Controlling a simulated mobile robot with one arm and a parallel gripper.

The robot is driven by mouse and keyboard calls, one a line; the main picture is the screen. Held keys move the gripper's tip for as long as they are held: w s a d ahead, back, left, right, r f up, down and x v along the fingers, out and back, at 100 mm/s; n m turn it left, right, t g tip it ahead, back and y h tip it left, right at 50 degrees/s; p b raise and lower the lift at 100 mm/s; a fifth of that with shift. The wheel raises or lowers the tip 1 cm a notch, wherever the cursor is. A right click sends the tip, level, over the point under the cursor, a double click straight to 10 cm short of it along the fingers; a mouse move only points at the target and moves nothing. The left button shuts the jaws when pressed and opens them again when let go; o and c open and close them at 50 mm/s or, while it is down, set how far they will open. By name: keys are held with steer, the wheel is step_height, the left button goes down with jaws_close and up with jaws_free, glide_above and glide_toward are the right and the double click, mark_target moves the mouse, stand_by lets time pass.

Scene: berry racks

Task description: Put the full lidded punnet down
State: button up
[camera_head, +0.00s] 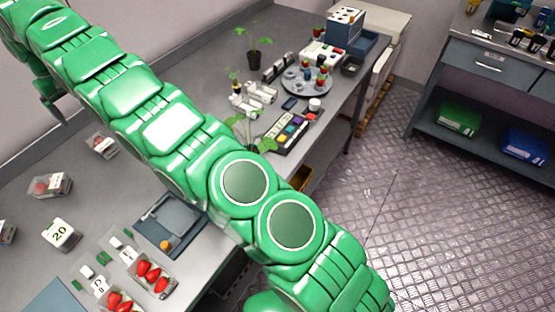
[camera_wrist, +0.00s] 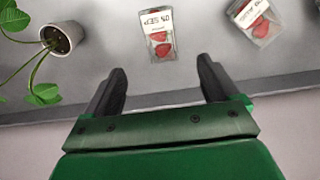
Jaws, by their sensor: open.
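My gripper (camera_wrist: 160,86) is open, with nothing between its fingers. It also shows in the head view (camera_head: 48,102), over the back edge of the table by the wall. A lidded punnet with red berries and a date label (camera_wrist: 158,36) stands on the table ahead of the fingers, apart from them. A second lidded punnet (camera_wrist: 254,20) is to its right, cut by the frame edge. In the head view, lidded punnets show at the left: one near my arm (camera_head: 103,146), one nearer the front (camera_head: 50,187), and one at the left edge (camera_head: 4,232).
A potted plant (camera_wrist: 62,40) stands at the left of the wrist view. My arm hides the table's middle.

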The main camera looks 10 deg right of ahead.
steer(key=s+d+r+m, duration=0.2)
steer(key=d+r, duration=0.2)
steer(key=d, duration=0.7)
steer(key=s+d+r+m, duration=0.15)
steer(key=d+r, duration=0.25)
steer(key=d, duration=0.8)
steer(key=s+d+r+m, duration=0.1)
steer(key=s+d+r, duration=0.25)
steer(key=d, duration=0.75)
steer(key=s+d+m+g, duration=0.1)
steer(key=s+d+m, duration=0.1)
steer(key=s+d, duration=0.65)
steer(key=s+d+f, duration=0.2)
steer(key=s+d, duration=0.2)
steer(key=s, duration=0.5)
steer(key=s+d+f+m, duration=0.1)
steer(key=s+d+f, duration=0.2)
steer(key=s, duration=0.6)
steer(key=s+d+f+m, duration=0.1)
steer(key=s+d+f, duration=0.2)
steer(key=s, duration=0.6)
steer(key=d, duration=0.2)
steer(key=shift+d+g, duration=0.3)
steer(key=shift+g, duration=0.1)
steer(key=shift+s+a+m, duration=0.1)
steer(key=shift+m, duration=0.15)
